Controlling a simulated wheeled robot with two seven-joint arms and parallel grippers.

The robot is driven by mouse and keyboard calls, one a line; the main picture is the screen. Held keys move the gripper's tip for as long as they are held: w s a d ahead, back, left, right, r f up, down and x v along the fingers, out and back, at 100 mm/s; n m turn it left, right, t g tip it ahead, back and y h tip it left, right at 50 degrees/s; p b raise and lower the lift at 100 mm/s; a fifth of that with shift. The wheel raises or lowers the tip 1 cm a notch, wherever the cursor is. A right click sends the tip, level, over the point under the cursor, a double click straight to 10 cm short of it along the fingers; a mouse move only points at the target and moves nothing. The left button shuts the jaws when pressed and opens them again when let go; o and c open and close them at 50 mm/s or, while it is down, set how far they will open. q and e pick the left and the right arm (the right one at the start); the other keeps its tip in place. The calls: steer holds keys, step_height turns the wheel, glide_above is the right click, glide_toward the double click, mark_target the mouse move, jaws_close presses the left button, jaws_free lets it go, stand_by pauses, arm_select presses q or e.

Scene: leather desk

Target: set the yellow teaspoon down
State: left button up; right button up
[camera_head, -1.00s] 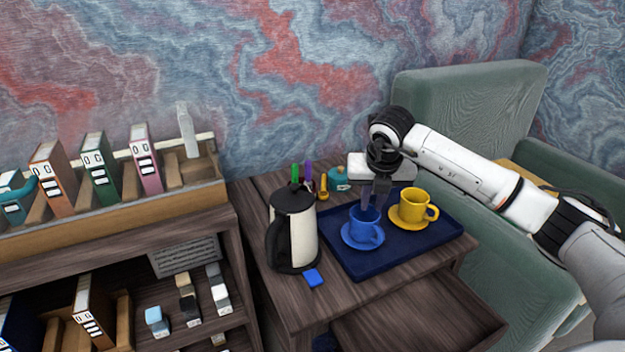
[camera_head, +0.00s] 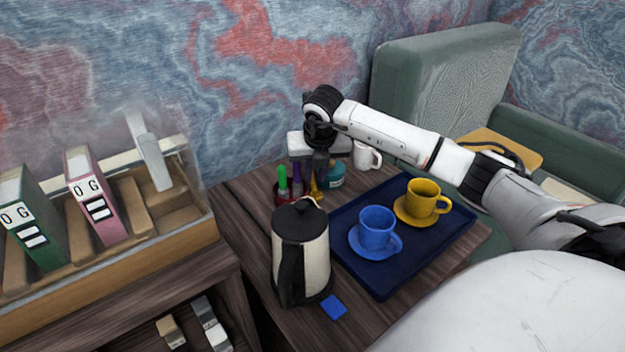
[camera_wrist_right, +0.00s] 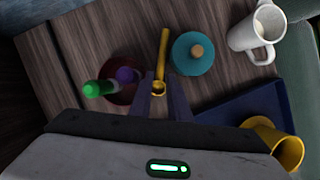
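The yellow teaspoon (camera_wrist_right: 163,58) shows in the right wrist view, its near end between the fingers of my right gripper (camera_wrist_right: 164,90). The fingers look apart, with gaps beside the spoon; I cannot tell whether they touch it. In the head view, the right gripper (camera_head: 319,176) points down at the back of the desk, and the spoon (camera_head: 316,193) shows just below it, partly hidden. Beside it stands a dark red holder (camera_wrist_right: 122,94) with a green item (camera_wrist_right: 98,88) and a purple item (camera_wrist_right: 127,75). My left gripper is not in view.
A teal lidded pot (camera_head: 334,174) and white mug (camera_head: 366,157) stand close by. A blue tray (camera_head: 385,285) holds a blue cup (camera_head: 376,226) and yellow cup (camera_head: 424,196) on saucers. A kettle (camera_head: 316,258) and blue block (camera_head: 334,307) stand in front.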

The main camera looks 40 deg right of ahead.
mark_target(314, 186)
steer(key=b+x, duration=0.1)
steer(key=x, duration=0.4)
steer(key=shift+w+d, duration=0.15)
jaws_close()
